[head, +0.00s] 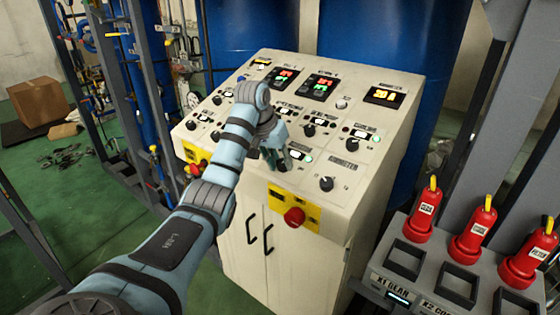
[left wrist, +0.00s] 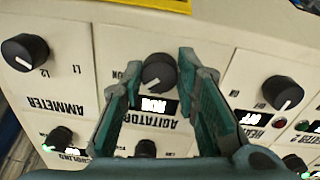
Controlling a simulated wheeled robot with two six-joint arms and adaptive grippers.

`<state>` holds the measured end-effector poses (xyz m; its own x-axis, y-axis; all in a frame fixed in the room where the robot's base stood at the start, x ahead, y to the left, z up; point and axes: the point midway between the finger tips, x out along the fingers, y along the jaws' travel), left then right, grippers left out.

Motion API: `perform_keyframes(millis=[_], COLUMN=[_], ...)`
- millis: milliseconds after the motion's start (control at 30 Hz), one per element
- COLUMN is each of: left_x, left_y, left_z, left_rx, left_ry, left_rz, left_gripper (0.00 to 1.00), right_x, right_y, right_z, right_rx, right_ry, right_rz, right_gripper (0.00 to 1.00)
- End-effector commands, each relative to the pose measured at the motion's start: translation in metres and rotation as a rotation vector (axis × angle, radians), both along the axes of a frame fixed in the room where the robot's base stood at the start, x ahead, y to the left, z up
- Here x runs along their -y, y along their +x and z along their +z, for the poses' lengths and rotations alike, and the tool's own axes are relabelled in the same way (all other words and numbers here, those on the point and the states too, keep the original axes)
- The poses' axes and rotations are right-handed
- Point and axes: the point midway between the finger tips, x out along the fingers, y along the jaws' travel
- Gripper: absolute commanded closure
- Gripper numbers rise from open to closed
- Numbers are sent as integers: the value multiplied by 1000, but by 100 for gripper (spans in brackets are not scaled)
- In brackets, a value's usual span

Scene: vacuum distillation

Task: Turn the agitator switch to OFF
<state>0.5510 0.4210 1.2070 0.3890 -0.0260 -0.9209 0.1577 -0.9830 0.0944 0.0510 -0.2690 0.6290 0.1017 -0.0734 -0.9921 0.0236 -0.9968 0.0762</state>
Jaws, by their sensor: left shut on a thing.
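The agitator switch (left wrist: 158,72) is a round black knob with a white pointer line. It sits above the upside-down AGITATOR label (left wrist: 155,123) in the left wrist view. My left gripper (left wrist: 159,68) is shut on the knob, with one green finger on each side. In the head view my left gripper (head: 275,160) is at the front of the sloped panel and hides the knob. My right gripper is not in view.
The white control console (head: 235,240) carries several other knobs close by, including the ammeter knob (head: 327,184) and a heater knob (left wrist: 282,93). A red emergency button (head: 294,217) sits below on a yellow plate. Red bottles (head: 472,242) stand on a grey rack at right.

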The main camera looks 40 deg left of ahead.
Motion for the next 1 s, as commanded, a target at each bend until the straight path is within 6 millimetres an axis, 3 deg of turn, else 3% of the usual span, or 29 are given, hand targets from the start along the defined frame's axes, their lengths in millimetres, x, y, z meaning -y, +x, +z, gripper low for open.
perform_keyframes(millis=[600,1000], left_x=[0,0], left_y=[0,0], left_z=[1,1], left_rx=[10,12], left_ry=[-204,-285], left_rz=[520,725], left_gripper=[99,99], right_x=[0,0], right_y=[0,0], right_z=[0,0], right_rx=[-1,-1], right_ry=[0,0], right_rz=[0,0], right_gripper=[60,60])
